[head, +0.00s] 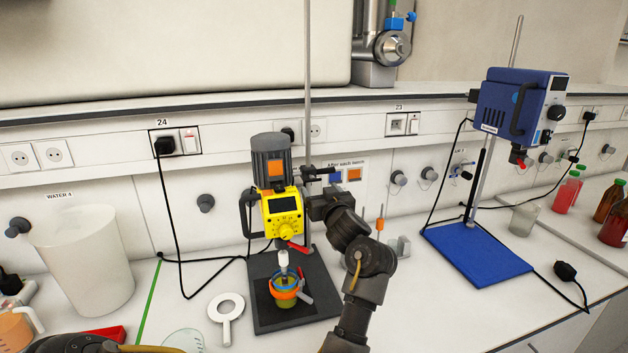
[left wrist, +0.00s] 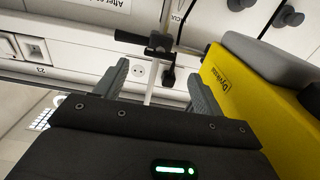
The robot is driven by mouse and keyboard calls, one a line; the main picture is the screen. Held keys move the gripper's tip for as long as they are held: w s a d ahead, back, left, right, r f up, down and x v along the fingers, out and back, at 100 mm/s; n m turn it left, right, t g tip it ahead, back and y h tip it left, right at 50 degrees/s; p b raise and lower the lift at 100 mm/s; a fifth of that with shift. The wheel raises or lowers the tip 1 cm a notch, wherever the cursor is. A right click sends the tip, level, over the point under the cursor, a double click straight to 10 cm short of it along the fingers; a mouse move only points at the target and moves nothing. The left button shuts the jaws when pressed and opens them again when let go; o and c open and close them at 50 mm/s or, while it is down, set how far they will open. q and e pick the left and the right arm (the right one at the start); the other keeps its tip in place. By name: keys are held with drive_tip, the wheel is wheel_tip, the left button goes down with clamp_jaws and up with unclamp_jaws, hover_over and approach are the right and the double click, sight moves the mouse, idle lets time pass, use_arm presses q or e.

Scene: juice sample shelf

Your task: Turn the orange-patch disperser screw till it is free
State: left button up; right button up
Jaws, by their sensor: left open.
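The yellow disperser (head: 282,210) has a grey motor top with an orange patch (head: 276,167). It is mounted by a tall rod (head: 307,90) above a black base plate. A dark clamp with its screw (head: 318,173) sits on the rod just right of the motor. In the left wrist view the black clamp and screw (left wrist: 160,45) show beyond the fingers, with the disperser (left wrist: 255,100) close at right. My left gripper (head: 314,203) is open, just below the clamp and beside the disperser. Its fingers (left wrist: 158,88) are apart, with the pale rod appearing between them.
A blue overhead device (head: 518,105) on a blue base (head: 475,252) is at right. A large white beaker (head: 85,260) is at left. A white ring tool (head: 227,310) lies in front.

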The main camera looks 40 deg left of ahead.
sight(314, 181)
use_arm(q)
drive_tip(key=p+x, duration=0.1)
drive_tip(key=x, duration=0.5)
drive_tip(key=shift+w+a, duration=0.1)
drive_tip(key=shift+a, duration=0.1)
drive_tip(key=c, duration=1)
